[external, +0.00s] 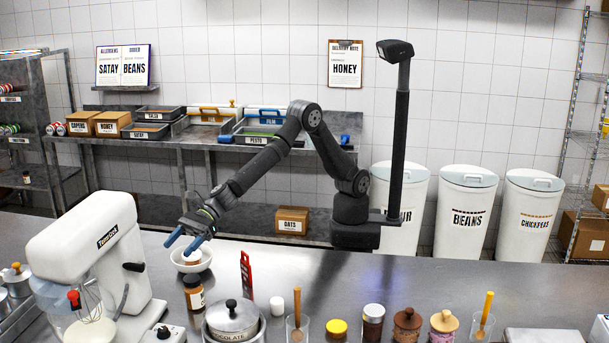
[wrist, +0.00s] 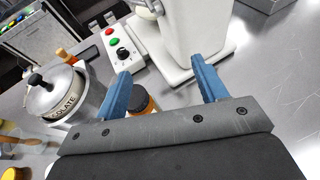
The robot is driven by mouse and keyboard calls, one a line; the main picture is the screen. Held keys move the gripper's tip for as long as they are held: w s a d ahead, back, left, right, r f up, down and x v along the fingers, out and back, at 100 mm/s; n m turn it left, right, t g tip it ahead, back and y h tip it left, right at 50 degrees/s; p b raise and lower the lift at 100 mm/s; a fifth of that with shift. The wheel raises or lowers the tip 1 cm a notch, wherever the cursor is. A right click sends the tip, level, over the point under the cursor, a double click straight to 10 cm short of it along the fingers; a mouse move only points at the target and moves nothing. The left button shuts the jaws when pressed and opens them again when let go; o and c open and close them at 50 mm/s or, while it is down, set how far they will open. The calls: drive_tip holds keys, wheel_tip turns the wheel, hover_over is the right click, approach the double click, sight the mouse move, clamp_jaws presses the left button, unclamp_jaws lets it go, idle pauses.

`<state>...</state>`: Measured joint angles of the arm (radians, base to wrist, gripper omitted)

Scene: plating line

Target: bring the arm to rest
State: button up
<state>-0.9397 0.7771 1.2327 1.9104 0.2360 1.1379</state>
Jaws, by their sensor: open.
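My gripper (external: 184,243) is open, with two blue fingers apart and nothing between them that it grips. In the external view it hangs at the left of my arm, over or just in front of a white bowl (external: 198,264); the exact gap cannot be told. In the wrist view my gripper (wrist: 160,85) shows both blue fingers spread. The same kind of jar (external: 194,296) stands on the counter below the gripper in the external view.
A white stand mixer (external: 85,250) stands left of the gripper. A lidded pot labelled chocolate (external: 232,318), a red upright thing (external: 246,272) and several jars line the counter's front. The steel counter (external: 430,280) is clear at centre right. Bins and shelves stand behind.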

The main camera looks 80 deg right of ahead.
drive_tip(key=w+d+f+m+t, duration=0.1)
drive_tip(key=w+d, duration=0.4)
drive_tip(key=d, duration=0.3)
drive_tip(key=w+d+f+m+t+h, duration=0.1)
drive_tip(key=w+d, duration=0.4)
drive_tip(key=d, duration=0.3)
drive_tip(key=w+d+f, duration=0.1)
drive_tip(key=w+d, duration=0.3)
drive_tip(key=d, duration=0.3)
drive_tip(key=w+d+f+m+t+h, duration=0.1)
drive_tip(key=w+d+f, duration=0.1)
drive_tip(key=d, duration=0.9)
drive_tip(key=w+d+f+m+t+h, duration=0.1)
drive_tip(key=w+d+f+m+t, duration=0.1)
drive_tip(key=d, duration=1)
drive_tip(key=shift+w+d+h, duration=0.3)
drive_tip(key=shift+w, duration=0.2)
drive_tip(key=s+a+r+n+g+y, duration=0.1)
drive_tip(key=a, duration=0.9)
drive_tip(key=s+a+r+n+g+y, duration=0.1)
drive_tip(key=s+a+r, duration=0.1)
drive_tip(key=a, duration=0.8)
drive_tip(key=shift+s+a+r, duration=0.15)
drive_tip(key=shift+s+a, duration=0.05)
drive_tip(key=shift+s, duration=0.1)
